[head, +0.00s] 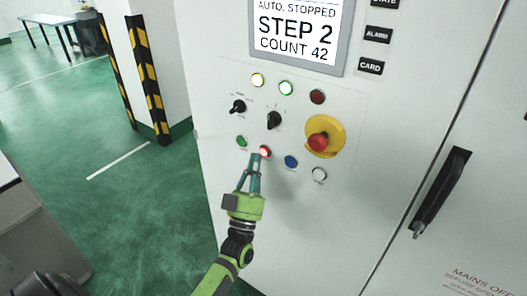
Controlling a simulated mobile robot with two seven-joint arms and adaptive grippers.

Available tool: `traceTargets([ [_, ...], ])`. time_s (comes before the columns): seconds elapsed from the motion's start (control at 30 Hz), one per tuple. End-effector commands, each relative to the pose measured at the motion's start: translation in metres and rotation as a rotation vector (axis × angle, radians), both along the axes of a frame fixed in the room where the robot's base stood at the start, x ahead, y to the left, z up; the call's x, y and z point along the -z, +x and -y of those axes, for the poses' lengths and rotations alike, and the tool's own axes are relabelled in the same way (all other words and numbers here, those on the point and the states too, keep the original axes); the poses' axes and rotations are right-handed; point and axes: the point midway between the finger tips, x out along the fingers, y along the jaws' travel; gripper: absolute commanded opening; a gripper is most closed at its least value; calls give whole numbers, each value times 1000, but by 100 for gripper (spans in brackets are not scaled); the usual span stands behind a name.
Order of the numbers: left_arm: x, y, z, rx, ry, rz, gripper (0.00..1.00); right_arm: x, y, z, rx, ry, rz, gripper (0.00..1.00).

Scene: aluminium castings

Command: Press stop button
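The control panel (215,120) is on a pale cabinet front. A red button (264,151), lit, sits in its lower row, between a green button (241,141) and a blue button (291,161). My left gripper (254,157) points up at the panel, its fingertips together just below and left of the red button. I cannot tell whether the tips touch it. Nothing shows between the fingers. The screen (300,28) reads "AUTO. STOPPED", "STEP 2", "COUNT 42". My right gripper is not in view.
A red emergency knob on a yellow plate (324,136) is to the right. Two black rotary switches (238,106) and several lamps are above the lower row. A black door handle (441,192) projects at right. Striped posts (151,85) and open green floor are at left.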

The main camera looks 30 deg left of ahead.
Motion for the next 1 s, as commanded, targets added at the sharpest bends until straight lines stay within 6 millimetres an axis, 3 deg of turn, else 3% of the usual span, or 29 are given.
traceTargets([
  [0.17,-1,-4,0,0,0,-1,0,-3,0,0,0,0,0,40],
  [0.6,-1,-46,-3,1,0,-1,0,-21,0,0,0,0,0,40],
  [1.0,0,-50,-4,1,1,0,0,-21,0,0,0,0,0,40],
])
